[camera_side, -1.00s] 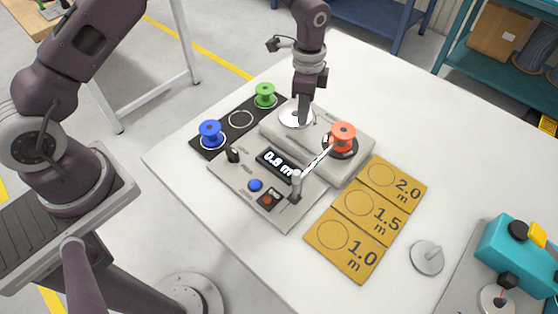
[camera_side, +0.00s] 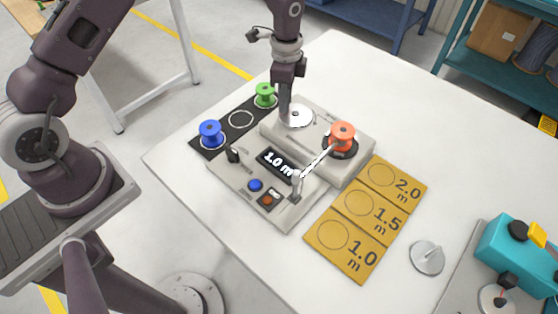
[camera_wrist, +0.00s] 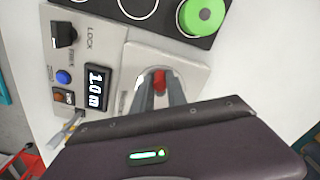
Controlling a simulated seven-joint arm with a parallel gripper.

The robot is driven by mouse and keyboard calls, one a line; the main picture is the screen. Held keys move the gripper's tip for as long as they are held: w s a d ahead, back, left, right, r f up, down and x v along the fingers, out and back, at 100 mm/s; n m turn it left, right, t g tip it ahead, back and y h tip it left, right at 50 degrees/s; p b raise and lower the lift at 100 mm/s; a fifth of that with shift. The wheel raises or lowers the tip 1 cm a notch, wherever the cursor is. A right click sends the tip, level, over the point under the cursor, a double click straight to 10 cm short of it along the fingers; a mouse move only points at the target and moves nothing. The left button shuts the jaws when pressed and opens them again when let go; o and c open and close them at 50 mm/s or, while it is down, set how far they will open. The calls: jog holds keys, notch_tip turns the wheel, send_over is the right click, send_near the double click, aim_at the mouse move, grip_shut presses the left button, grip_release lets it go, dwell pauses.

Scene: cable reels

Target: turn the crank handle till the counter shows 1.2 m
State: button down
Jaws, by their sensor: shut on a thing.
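The counter (camera_side: 277,162) on the grey machine reads 1.0 m; it also reads 1.0 m in the wrist view (camera_wrist: 95,88). My gripper (camera_wrist: 160,92) is shut on the red knob of the crank handle (camera_wrist: 160,79). In the side view my gripper (camera_side: 285,115) stands at the left edge of the crank's pale disc (camera_side: 299,116); the knob is hidden there. An orange-red reel (camera_side: 342,136) sits on the machine's right spindle, with a white cable running from it to a small post (camera_side: 296,184) at the front.
A blue reel (camera_side: 210,132) and a green reel (camera_side: 265,93) stand on the black strip (camera_side: 224,141), with an empty ring between them. A black lock lever (camera_side: 233,155) and a blue button (camera_side: 255,185) are on the panel. Yellow length cards (camera_side: 349,234) lie to the right.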

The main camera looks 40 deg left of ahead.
jog(key=shift+w, duration=0.45)
jog(key=shift+w+d, duration=0.1)
jog(key=shift+w, duration=0.55)
jog(key=shift+w+d, duration=0.65)
jog(key=shift+w, duration=0.05)
jog(key=shift+w+d, duration=0.1)
jog(key=shift+d, duration=0.85)
jog(key=shift+s+d, duration=0.2)
jog(key=shift+d, duration=0.4)
jog(key=shift+s+d, duration=0.3)
jog(key=c, duration=1.4)
grip_release()
jog(key=shift+o, duration=0.2)
jog(key=shift+r, duration=0.1)
